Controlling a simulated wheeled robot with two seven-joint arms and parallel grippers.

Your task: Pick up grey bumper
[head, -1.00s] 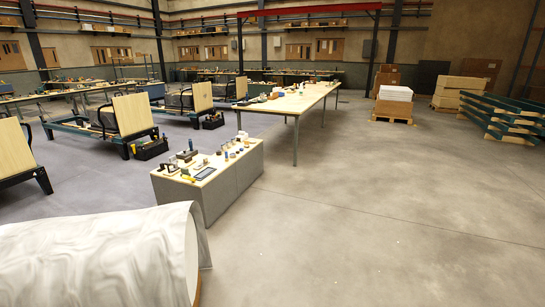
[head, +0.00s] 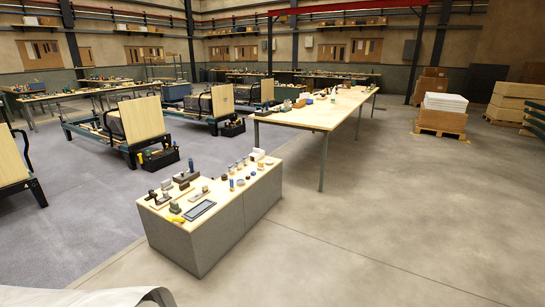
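A low grey bench (head: 215,238) with a pale wooden top stands just left of the middle in the head view. Small parts stand and lie on it, among them a dark flat tray-like piece (head: 200,210), a yellow piece (head: 177,219) and a dark block with an upright handle (head: 186,177). Some small parts look grey or dark. They are too small for me to tell which one is the grey bumper. Neither of my grippers is in view.
A white-covered roll (head: 95,298) is at the lower left edge. A long wooden table (head: 310,117) stands behind the bench. Wooden-framed reformers (head: 142,118) and a black tool bin (head: 160,158) are at left. Open concrete floor lies to the right; a loaded pallet (head: 440,131) stands farther back.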

